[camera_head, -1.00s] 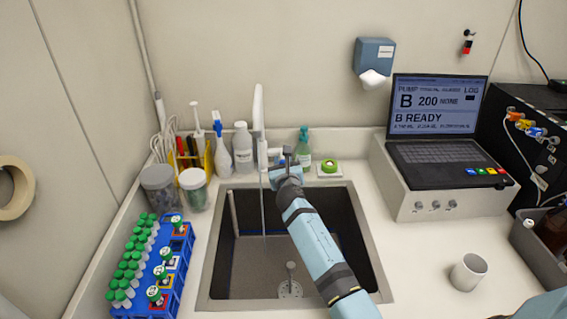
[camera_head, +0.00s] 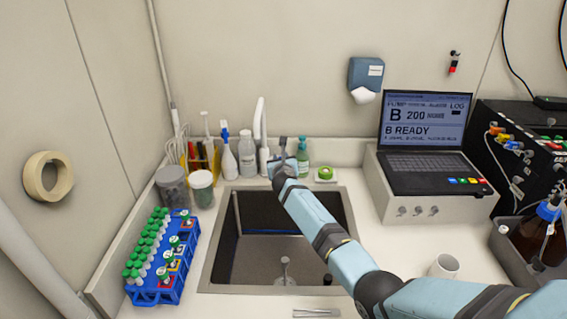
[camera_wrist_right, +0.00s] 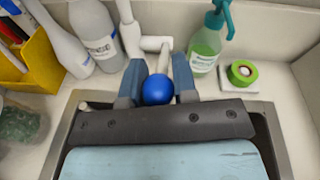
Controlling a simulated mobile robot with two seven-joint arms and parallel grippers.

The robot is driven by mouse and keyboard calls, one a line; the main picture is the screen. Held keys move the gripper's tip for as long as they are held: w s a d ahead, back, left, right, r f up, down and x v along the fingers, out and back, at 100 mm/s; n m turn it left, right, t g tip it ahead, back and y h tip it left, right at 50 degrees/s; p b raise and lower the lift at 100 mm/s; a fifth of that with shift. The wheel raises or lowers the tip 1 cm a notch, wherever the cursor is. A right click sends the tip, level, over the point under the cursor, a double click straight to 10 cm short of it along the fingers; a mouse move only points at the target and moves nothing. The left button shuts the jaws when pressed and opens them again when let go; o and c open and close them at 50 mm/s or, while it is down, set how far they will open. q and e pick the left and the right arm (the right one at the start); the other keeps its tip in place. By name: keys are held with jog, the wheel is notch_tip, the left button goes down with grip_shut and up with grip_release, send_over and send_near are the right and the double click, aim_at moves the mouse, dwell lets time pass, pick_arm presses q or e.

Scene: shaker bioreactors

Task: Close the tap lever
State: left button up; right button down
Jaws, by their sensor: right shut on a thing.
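The white tap (camera_head: 259,122) stands upright behind the sink (camera_head: 209,262). In the wrist view, the white tap arm (camera_wrist_right: 155,43) leads to a round blue knob (camera_wrist_right: 158,90) on the lever. My right gripper (camera_head: 281,158) is at the lever, right of the tap. In the wrist view its two fingers (camera_wrist_right: 158,78) sit on either side of the blue knob, closed on it. No water stream shows below the tap now. My left gripper is not in view.
A spray bottle and wash bottle (camera_head: 246,152) stand left of the tap, a green soap bottle (camera_head: 303,158) close on its right. A blue tube rack (camera_head: 160,285) is left of the sink.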

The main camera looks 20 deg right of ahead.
jog(key=shift+r, duration=0.15)
jog(key=c, duration=1.1)
grip_release()
jog(key=shift+w, duration=0.15)
jog(key=shift+c, duration=0.2)
jog(key=p+v, duration=0.1)
jog(key=v, duration=1.3)
jog(key=shift+w, duration=0.1)
